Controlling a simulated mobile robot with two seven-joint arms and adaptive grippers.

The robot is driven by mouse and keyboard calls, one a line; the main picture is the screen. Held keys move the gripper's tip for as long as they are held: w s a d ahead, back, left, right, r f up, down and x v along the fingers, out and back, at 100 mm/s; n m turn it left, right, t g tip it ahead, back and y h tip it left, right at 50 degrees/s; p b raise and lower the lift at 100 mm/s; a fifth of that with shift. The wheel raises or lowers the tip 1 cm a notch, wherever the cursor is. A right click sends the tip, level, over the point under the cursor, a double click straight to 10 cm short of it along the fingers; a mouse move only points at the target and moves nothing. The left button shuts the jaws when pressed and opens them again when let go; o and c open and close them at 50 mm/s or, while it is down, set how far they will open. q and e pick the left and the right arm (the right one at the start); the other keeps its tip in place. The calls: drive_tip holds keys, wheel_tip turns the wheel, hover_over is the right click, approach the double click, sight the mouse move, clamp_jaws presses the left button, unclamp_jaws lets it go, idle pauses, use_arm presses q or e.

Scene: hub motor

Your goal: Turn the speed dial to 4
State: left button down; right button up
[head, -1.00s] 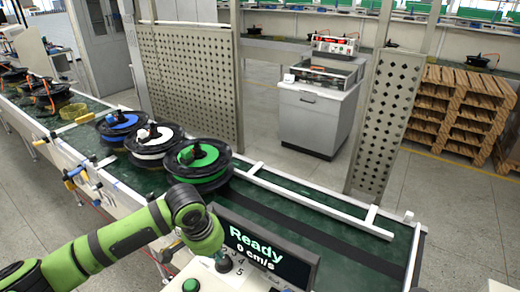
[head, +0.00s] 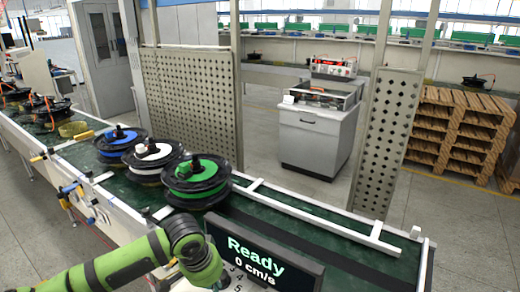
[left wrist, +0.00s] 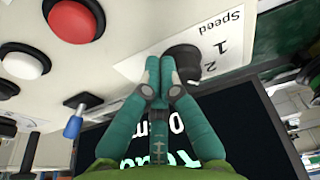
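The black speed dial (left wrist: 184,64) shows in the left wrist view on a white label with "Speed" and the numbers 1 and 2. Its pointer is not clear, so I cannot read its setting. My left gripper (left wrist: 166,62) has its fingers together, with the tips right in front of and beside the dial, partly covering it. Whether they touch it is unclear. In the head view my left arm reaches the panel at the bottom edge, and the fingertips are not clear there. The display (head: 262,258) reads "Ready" and "0 cm/s". My right gripper is not in view.
Behind the display, a conveyor (head: 290,222) carries reels with green (head: 190,182), white (head: 150,154) and blue (head: 118,138) parts.

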use_arm(q)
drive_tip(key=shift+w+r, duration=0.1)
drive_tip(key=shift+w, duration=0.25)
idle(0.7)
drive_tip(key=shift+r+p, duration=0.1)
drive_tip(key=shift+p, duration=0.4)
